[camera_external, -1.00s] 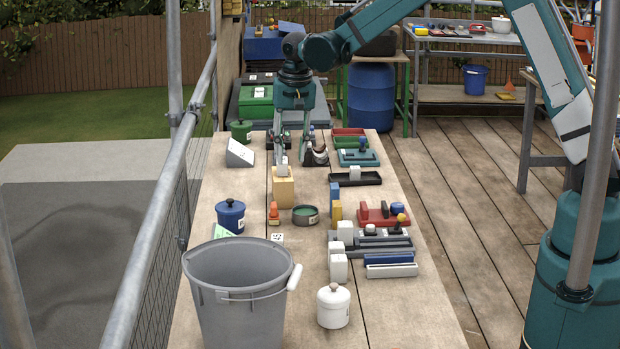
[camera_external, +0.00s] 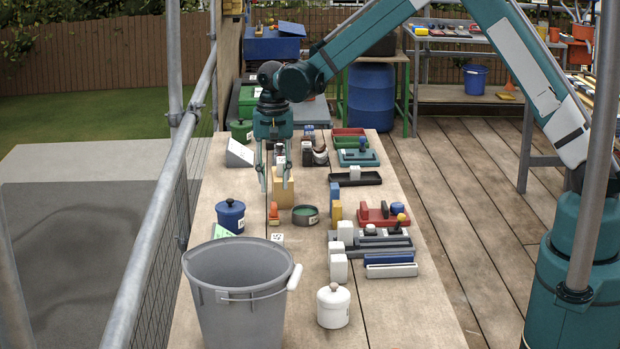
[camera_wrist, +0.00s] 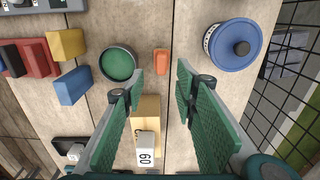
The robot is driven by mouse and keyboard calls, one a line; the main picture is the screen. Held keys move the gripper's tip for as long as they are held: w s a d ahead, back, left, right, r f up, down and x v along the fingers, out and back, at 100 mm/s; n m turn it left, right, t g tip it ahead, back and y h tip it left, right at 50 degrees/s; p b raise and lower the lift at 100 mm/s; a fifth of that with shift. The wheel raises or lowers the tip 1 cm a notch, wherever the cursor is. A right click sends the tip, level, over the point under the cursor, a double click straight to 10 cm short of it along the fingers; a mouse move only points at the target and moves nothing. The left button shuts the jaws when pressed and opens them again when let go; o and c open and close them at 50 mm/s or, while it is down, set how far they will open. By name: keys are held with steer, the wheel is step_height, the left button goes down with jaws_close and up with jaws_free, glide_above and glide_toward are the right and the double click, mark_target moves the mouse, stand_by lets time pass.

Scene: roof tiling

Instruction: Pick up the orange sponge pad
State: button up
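The small orange sponge pad (camera_external: 273,216) lies on the wooden table between the blue lidded pot (camera_external: 230,215) and the round green-filled dish (camera_external: 305,215). In the wrist view, the pad (camera_wrist: 161,61) shows as a small orange block beyond and between the fingertips. My gripper (camera_external: 275,185) is open, with its two fingers apart and pointing down. It is above the table, close to the pad but apart from it. Nothing is held between the green finger pads (camera_wrist: 160,78). The pad's full shape is too small to tell in the external view.
A wooden block (camera_wrist: 146,107) with a white piece marked 60 (camera_wrist: 147,147) stands close to the fingers. A grey bucket (camera_external: 238,290) and a white lidded jar (camera_external: 333,306) are at the front. Red, yellow and blue blocks lie to the right in the external view.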

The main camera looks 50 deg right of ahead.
mark_target(274, 204)
steer(key=shift+f, duration=1.3)
steer(key=shift+a+f, duration=0.2)
steer(key=shift+f, duration=2.4)
jaws_close()
